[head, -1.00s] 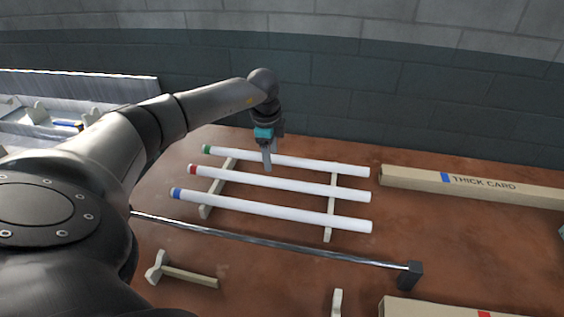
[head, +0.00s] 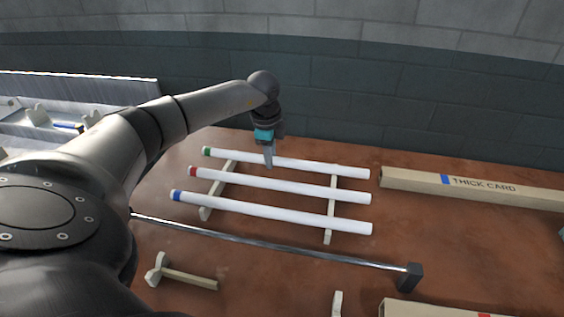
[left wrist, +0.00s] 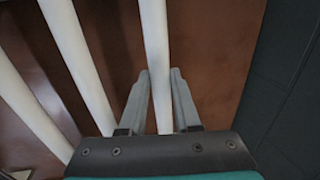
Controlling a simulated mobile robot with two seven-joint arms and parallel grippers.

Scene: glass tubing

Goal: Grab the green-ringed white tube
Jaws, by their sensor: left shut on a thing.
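The green-ringed white tube (head: 315,166) is the farthest of three parallel white tubes lying across two wooden rails. Its green ring (head: 207,151) is at the left end. My left gripper (head: 268,160) reaches down onto this tube left of its middle. In the left wrist view the tube (left wrist: 155,50) runs between the two fingers of my left gripper (left wrist: 160,75), which are shut on it. The tube seems to still lie level on the rails. The red-ringed tube (head: 300,186) and the blue-ringed tube (head: 280,211) lie nearer.
A long box marked THICK CARD (head: 480,190) lies to the right, close to the tube ends. A metal bar (head: 290,246) crosses in front of the rack. A wooden stand (head: 185,277) is at the front left. A block wall (head: 400,95) stands behind.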

